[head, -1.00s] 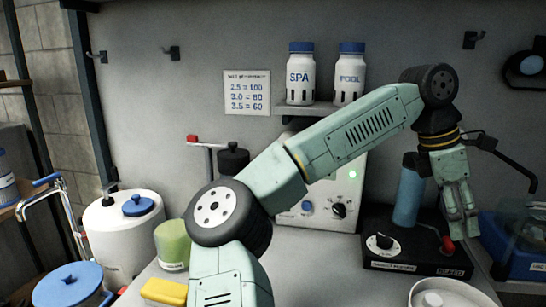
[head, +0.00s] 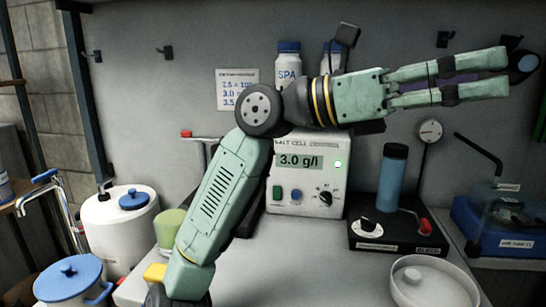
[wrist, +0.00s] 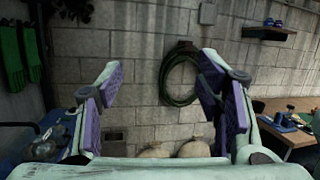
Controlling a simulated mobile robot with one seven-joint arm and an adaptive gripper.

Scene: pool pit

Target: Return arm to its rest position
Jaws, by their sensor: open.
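My arm is raised over the bench in the head view, bent at a dark joint in front of the wall. My gripper (head: 508,74) points to the right, level and high above the bench, with its two fingers apart. In the wrist view my gripper (wrist: 158,95) shows open, with purple pads on both sides and nothing between them. Beyond it are a block wall and a coiled green hose (wrist: 180,75).
The salt cell control box (head: 308,172) stands behind my arm. A black device (head: 395,238) holds a blue cylinder (head: 392,178). A white dish (head: 435,285) is at the front right, a white drum (head: 118,238) at left. The bench (head: 300,270) is clear in the middle.

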